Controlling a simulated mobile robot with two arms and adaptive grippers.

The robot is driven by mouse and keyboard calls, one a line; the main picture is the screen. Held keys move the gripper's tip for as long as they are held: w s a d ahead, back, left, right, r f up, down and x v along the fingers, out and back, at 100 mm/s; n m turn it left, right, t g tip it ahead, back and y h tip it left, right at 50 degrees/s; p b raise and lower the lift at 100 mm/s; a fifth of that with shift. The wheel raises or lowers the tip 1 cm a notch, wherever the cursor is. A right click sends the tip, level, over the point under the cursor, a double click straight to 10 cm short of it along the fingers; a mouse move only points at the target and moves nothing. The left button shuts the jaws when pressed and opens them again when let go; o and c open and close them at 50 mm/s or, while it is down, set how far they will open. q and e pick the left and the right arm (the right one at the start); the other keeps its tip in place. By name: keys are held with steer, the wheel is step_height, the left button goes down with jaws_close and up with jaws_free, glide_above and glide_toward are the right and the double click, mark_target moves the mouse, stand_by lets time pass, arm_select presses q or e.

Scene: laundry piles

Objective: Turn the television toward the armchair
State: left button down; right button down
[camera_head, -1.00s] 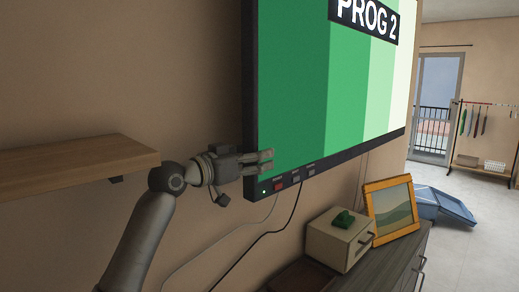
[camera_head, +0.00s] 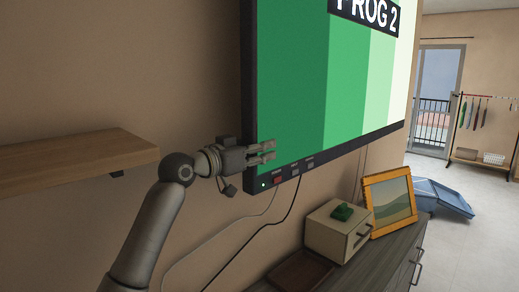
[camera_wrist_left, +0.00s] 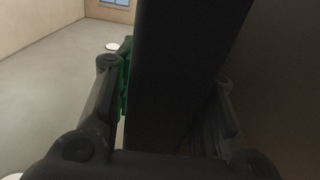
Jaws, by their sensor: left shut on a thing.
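The television (camera_head: 300,90) hangs by the wall, showing green bands and "PROG 2"; its top and far corner are partly out of view. My left gripper (camera_head: 262,152) is at its lower left edge, just above the row of buttons, with fingers in front of the screen. In the left wrist view the dark television edge (camera_wrist_left: 175,75) lies between the two fingers, and the gripper (camera_wrist_left: 165,110) is shut on it. The armchair is not in view. My right gripper is not in view.
A wooden shelf (camera_head: 70,155) juts from the wall at left. Below the television stands a dresser (camera_head: 385,265) with a small box (camera_head: 338,232) and an orange picture frame (camera_head: 390,202).

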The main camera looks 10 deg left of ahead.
arm_select(q)
steer(key=s+d+p, duration=0.1)
steer(key=s+d, duration=0.2)
steer(key=d, duration=0.4)
steer(key=shift+s+d+p, duration=0.3)
steer(key=shift+d+p, duration=0.05)
steer(key=c, duration=1.1)
jaws_free()
steer(key=shift+d+f, duration=0.1)
steer(key=shift+o, duration=0.9)
steer(key=shift+s+d, duration=0.1)
steer(key=shift+d, duration=0.1)
steer(key=shift+a, duration=0.15)
steer(key=v, duration=1.2)
